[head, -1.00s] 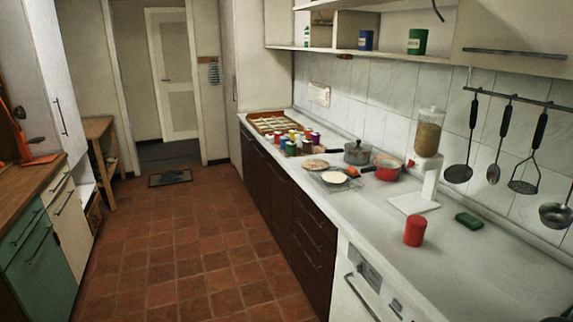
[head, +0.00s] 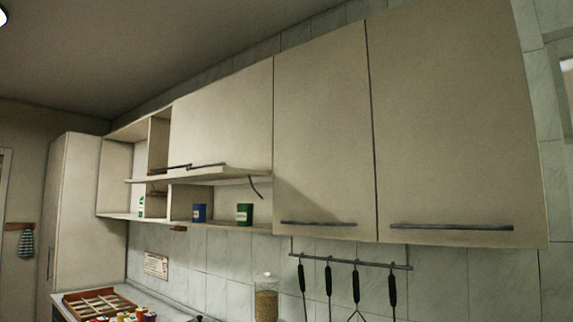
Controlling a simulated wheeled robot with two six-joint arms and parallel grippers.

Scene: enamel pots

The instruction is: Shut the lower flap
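The lower flap (head: 215,175) is in the wall cabinet left of the tall doors in the head view. It stands open, sticking out roughly level above an open compartment. A dark stay (head: 256,188) hangs at its right end. A dark bar handle (head: 207,165) shows along the flap's edge. Above it is a flat upper panel (head: 222,115), which looks shut. Inside the open compartment stand a blue tin (head: 199,213) and a green tin (head: 244,214). Neither of my grippers is in view.
Two closed tall cabinet doors (head: 322,140) are to the right. Below hangs a utensil rail (head: 350,262) with several utensils. A grain-filled jar (head: 266,300) and a divided wooden tray (head: 98,304) are on the counter. No object shows directly in front of the flap.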

